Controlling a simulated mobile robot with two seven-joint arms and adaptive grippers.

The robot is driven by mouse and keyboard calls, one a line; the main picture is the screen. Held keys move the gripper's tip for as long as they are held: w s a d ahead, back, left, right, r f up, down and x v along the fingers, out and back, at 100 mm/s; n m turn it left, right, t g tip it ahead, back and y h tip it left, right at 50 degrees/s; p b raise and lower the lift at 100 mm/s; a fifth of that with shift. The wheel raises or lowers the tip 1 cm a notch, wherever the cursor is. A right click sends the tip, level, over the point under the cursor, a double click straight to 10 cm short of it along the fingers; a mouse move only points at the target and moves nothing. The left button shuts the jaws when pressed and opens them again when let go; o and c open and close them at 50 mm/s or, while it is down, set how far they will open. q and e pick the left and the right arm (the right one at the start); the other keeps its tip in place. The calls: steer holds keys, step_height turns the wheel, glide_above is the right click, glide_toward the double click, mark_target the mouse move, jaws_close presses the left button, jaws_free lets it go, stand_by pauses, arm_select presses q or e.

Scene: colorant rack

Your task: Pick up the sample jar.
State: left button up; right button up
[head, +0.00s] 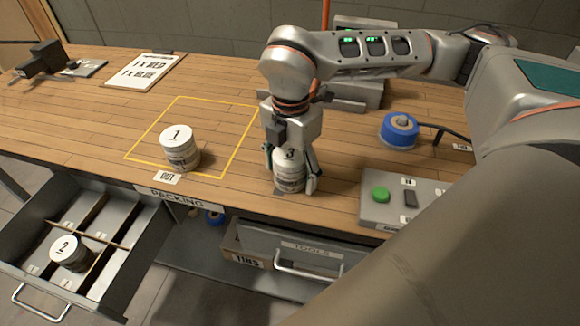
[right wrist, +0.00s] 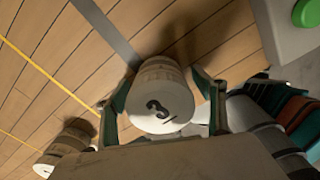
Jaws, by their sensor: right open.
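A white-lidded jar marked 3 (head: 289,178) stands upright on the wooden bench near its front edge. It also shows in the right wrist view (right wrist: 160,98), lid towards the camera. My right gripper (head: 291,172) is above it and open, with one finger on each side of the jar. I cannot tell whether the fingers touch it. A similar jar marked 1 (head: 178,148) stands inside the yellow outline at the left. A jar marked 2 (head: 69,253) is in the open drawer at lower left. My left gripper is not in view.
The open divided drawer (head: 128,262) juts out at the front left. A grey box with a green button (head: 380,194) is right of the jar. A blue round object (head: 398,130) with a cable lies behind it. A clipboard (head: 145,70) lies at the back left.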

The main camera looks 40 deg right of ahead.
steer(key=shift+c, duration=0.4)
steer(key=c, duration=1.3)
steer(key=shift+o, duration=0.2)
steer(key=shift+r, duration=0.1)
step_height(320, 180, up, 20)
steer(key=p, duration=0.2)
